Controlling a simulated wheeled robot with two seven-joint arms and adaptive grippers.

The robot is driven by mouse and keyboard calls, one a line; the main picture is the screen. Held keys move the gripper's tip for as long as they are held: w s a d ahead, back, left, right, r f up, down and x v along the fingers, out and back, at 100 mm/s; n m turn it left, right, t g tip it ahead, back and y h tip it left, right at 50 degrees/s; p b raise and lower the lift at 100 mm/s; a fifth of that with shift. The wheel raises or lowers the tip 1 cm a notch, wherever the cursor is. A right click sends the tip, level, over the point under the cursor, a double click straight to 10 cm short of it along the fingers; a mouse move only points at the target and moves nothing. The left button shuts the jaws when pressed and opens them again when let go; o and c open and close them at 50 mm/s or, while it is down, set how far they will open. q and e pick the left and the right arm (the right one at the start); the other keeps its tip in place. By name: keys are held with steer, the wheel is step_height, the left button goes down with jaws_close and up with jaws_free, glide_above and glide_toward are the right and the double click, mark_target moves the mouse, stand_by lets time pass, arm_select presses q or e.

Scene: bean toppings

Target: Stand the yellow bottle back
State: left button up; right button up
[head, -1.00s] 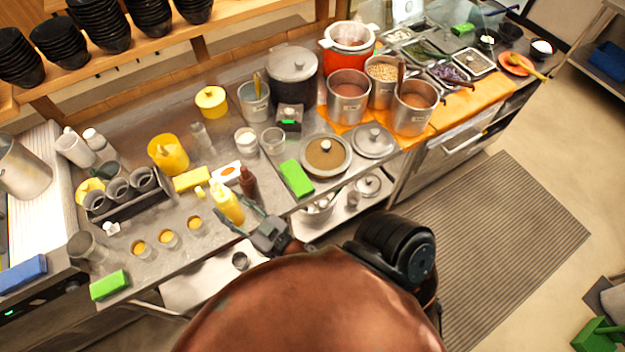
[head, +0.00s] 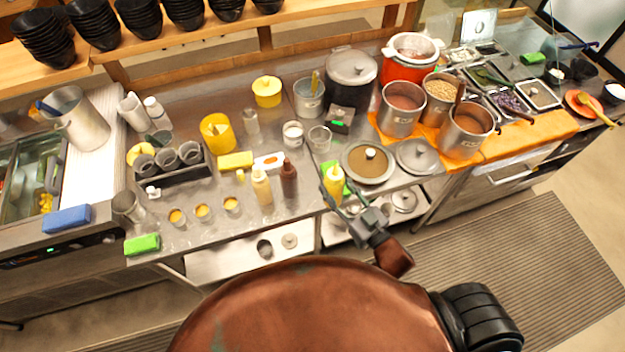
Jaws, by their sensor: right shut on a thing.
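The yellow bottle (head: 334,184) is near the counter's front edge, in front of a green sponge and left of the round lidded pot. It looks about upright, nozzle up. My right gripper (head: 342,205) is shut on its lower part from the front right and hides its base, so I cannot tell whether it touches the counter. A brown bottle (head: 289,179) and a cream-coloured bottle (head: 262,187) stand upright together to its left, apart from it. My left gripper is not in view.
The green sponge (head: 347,188) is partly hidden behind the yellow bottle. The lidded pot (head: 348,170) and a loose lid (head: 417,157) are to the right. A yellow block (head: 235,161) and small cups (head: 231,204) are left. Bare counter lies in front of the brown bottle.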

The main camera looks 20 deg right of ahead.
mark_target(336, 176)
steer(key=r+n+y, duration=0.1)
steer(key=w+n+g+y, duration=0.1)
steer(key=y, duration=0.1)
steer(key=shift+w+d+r+n+p, duration=0.1)
steer(key=shift+d+r+n+p, duration=0.1)
steer(key=shift+r+n+p, duration=0.15)
steer(key=shift+w+d+r+n+g+y, duration=0.15)
steer(key=shift+w+r+n+g+y, duration=0.2)
steer(key=shift+g+y, duration=0.35)
steer(key=w+a+f, duration=0.1)
steer(key=w+f, duration=0.3)
steer(key=w+a+f, duration=0.1)
steer(key=w+f, duration=0.3)
steer(key=w, duration=0.1)
steer(key=w+a+f, duration=0.1)
steer(key=w+f, duration=0.3)
steer(key=f, duration=0.1)
steer(key=shift+w+a, duration=0.2)
steer(key=shift+a, duration=0.1)
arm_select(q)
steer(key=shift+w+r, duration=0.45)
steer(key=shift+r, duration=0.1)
arm_select(e)
steer(key=shift+f, duration=0.1)
